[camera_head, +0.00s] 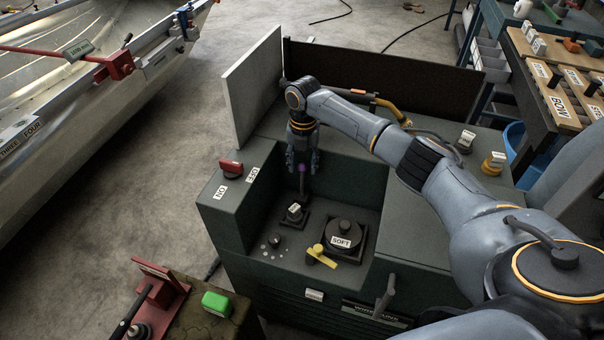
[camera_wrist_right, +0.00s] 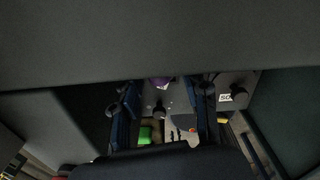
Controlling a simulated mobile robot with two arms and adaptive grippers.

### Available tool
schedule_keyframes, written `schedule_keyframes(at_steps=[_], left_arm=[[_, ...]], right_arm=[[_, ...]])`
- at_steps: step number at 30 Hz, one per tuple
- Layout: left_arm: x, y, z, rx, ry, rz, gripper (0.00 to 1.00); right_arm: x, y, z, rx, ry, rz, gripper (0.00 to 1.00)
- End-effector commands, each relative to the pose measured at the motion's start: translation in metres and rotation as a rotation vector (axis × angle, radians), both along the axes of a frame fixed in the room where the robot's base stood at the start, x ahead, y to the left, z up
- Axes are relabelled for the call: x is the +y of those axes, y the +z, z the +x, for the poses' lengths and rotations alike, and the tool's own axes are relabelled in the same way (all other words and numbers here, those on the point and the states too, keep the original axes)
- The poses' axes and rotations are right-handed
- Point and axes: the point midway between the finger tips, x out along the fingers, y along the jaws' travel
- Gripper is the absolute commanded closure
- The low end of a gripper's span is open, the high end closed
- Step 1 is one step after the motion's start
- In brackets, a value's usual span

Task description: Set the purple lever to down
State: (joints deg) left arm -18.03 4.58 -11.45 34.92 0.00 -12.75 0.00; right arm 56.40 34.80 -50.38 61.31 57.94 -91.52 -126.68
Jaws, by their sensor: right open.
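The purple lever (camera_head: 302,168) stands upright in the recess of the dark green console, its dark shaft rising from a small black base labelled with a white tag. Its purple knob is partly hidden by my right gripper (camera_head: 302,162) in the head view. My right gripper points down over the knob, fingers apart around or just beside it; contact is unclear. In the right wrist view the purple knob (camera_wrist_right: 160,82) shows between the two open fingers. My left gripper is not in view.
The recess walls stand close around. A red switch (camera_head: 231,170) sits on the left ledge. A pale upright panel (camera_head: 252,88) rises behind it.

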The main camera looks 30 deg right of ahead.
Motion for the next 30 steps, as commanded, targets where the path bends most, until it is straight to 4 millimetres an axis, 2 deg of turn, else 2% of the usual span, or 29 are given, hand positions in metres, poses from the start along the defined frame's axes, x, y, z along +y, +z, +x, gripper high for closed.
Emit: schedule_keyframes(at_steps=[1,3,6,12,19,20,26,30], left_arm=[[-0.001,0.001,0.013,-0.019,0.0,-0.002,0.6],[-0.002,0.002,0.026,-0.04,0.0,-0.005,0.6],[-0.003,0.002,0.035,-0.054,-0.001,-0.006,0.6],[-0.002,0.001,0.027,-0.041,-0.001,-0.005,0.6],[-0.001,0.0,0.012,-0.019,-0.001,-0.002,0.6],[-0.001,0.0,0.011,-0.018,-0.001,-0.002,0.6],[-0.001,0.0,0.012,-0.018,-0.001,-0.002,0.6],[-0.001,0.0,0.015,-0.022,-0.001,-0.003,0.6]], right_arm=[[0.0,-0.01,0.0,0.001,-0.001,0.0,0.55],[0.0,-0.021,0.0,0.001,-0.002,-0.001,0.55],[0.001,-0.034,0.0,0.001,-0.001,-0.001,0.55],[0.0,-0.044,0.001,-0.002,-0.001,0.0,0.55],[0.0,-0.045,0.0,-0.002,-0.001,0.0,0.55],[0.0,-0.045,0.0,-0.002,-0.001,0.0,0.57],[0.0,-0.044,0.0,-0.001,-0.001,0.0,0.98],[0.0,-0.044,0.0,-0.001,-0.001,0.0,1.0]])
